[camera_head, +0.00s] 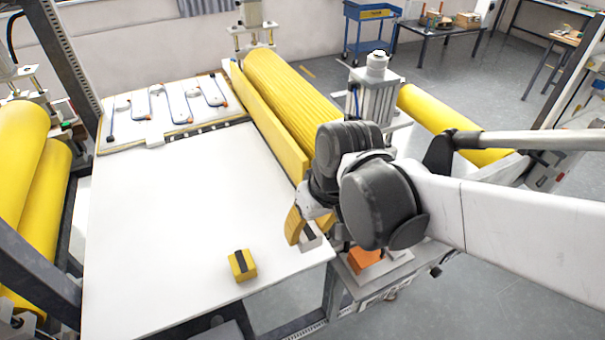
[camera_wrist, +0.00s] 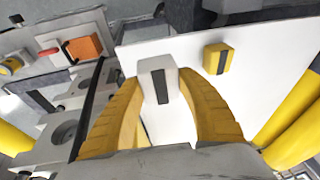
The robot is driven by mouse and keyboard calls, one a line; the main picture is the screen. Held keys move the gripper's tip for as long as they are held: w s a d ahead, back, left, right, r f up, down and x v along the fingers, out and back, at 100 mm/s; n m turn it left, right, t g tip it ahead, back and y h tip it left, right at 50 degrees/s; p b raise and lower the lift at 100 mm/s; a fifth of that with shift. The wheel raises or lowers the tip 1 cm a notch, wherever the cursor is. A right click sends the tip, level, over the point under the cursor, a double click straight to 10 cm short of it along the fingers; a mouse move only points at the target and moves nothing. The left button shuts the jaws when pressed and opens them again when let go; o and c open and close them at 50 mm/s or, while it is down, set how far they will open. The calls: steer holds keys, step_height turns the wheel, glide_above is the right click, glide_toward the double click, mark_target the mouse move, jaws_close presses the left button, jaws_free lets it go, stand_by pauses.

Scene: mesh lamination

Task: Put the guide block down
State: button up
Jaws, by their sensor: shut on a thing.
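A pale grey guide block (camera_head: 309,240) with a dark stripe is held at the right edge of the white table (camera_head: 185,205). My gripper (camera_head: 299,230) has yellow curved fingers, shut on this block. In the wrist view the block (camera_wrist: 156,78) sits between the two fingertips of my gripper (camera_wrist: 158,85), with its top showing. I cannot tell whether its underside touches the table. A second block, yellow with a dark stripe (camera_head: 242,265), rests on the table near its front edge, apart from my gripper; it also shows in the wrist view (camera_wrist: 218,59).
A long yellow roller (camera_head: 290,95) with a yellow bar beside it runs along the table's right side. A panel with blue-handled tools (camera_head: 165,108) lies at the back left. An orange block (camera_head: 362,258) sits on a lower ledge at right. The table's middle is clear.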

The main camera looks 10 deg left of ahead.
steer(key=b, duration=0.1)
glide_above(276, 249)
steer(key=f, duration=0.2)
steer(key=d+f, duration=0.1)
steer(key=f, duration=0.1)
steer(key=shift+s+f, duration=0.1)
steer(key=shift+s, duration=0.15)
steer(key=shift+f+b, duration=0.65)
steer(key=shift+f, duration=1.3)
steer(key=shift+f, duration=0.2)
steer(key=o, duration=1.2)
steer(key=shift+r, duration=0.1)
steer(key=shift+r, duration=0.1)
